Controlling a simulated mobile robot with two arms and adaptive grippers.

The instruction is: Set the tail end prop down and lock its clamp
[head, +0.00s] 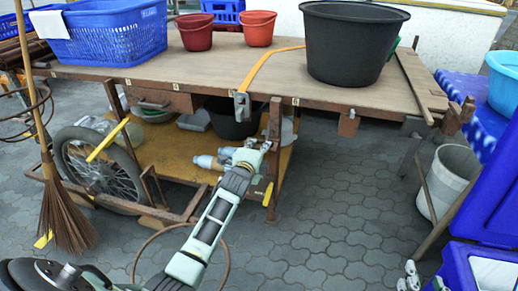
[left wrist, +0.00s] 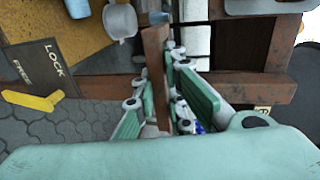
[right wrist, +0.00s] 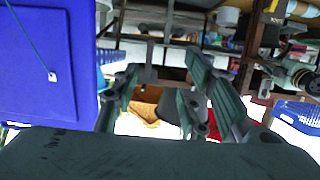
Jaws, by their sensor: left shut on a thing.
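The tail end prop, a rusty brown leg (head: 274,150), hangs upright under the front edge of the cart table. A yellow lever (head: 268,194) shows low on it. I cannot tell if its foot touches the paving. My left gripper (head: 262,146) is at the prop's upper part. In the left wrist view, its fingers (left wrist: 160,100) are shut on a brown bar (left wrist: 154,60), which looks like the prop. A dark plate (left wrist: 42,72) reads LOCK and FREE, with a yellow handle (left wrist: 30,101) below FREE. My right gripper (right wrist: 163,95) is open and empty, away from the prop.
The table top (head: 210,72) carries a black tub (head: 350,45), red buckets and a blue basket (head: 110,33). A spoked wheel (head: 98,165) and broom (head: 60,205) are at left. A grey bucket (head: 452,178) and blue cooler are at right.

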